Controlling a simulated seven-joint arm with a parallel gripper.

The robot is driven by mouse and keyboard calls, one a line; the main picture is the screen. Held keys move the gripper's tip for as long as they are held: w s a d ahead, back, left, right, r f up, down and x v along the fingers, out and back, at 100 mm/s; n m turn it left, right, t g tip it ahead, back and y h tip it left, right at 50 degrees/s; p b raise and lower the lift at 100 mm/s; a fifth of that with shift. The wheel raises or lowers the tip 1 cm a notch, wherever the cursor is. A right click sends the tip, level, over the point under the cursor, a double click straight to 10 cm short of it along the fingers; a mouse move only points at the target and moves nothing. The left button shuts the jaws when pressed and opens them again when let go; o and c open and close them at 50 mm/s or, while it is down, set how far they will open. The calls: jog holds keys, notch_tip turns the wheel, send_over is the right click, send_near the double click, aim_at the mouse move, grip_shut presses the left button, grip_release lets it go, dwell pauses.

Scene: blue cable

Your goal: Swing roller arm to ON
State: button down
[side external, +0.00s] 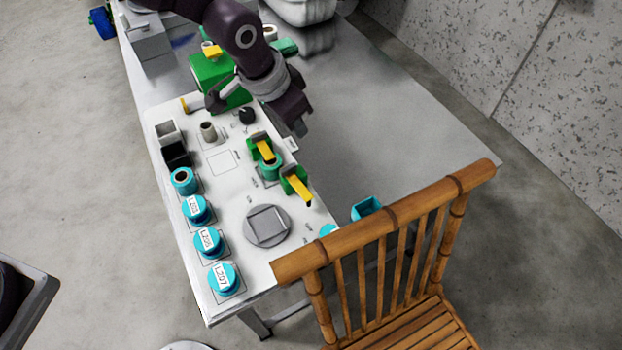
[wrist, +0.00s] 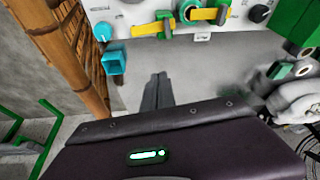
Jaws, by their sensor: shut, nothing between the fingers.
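Two yellow levers on green mounts sit along the right edge of the white panel (side external: 232,215). The far lever (side external: 265,150) has a teal round piece beside it, and the near lever (side external: 298,190) points toward the chair. In the wrist view the near lever (wrist: 147,31) lies at left and the far lever (wrist: 208,15) at right. Which one is the roller arm, and any ON mark, I cannot tell. My gripper (side external: 301,130) is shut and empty, beyond the panel's right edge and apart from both levers. Its fingers show in the wrist view (wrist: 157,78).
A bamboo chair (side external: 385,235) stands at the near end. A teal square cup (side external: 366,208) is near the chair. The grey tabletop (side external: 400,130) at right is clear.

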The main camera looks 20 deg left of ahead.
aim_at(295, 187)
jog(key=d+f, duration=0.3)
jog(key=f, duration=0.3)
jog(key=shift+s+d+f+m, duration=0.15)
jog(key=shift+d+f+m, duration=0.2)
jog(key=shift+f+m, duration=0.05)
jog(key=x, duration=0.9)
jog(key=shift+s+d+f, duration=0.1)
jog(key=shift+f, duration=0.35)
jog(key=shift+s+a, duration=1.05)
jog(key=shift+s, duration=0.15)
jog(key=shift+s+a, duration=0.2)
jog(key=shift+s, duration=0.1)
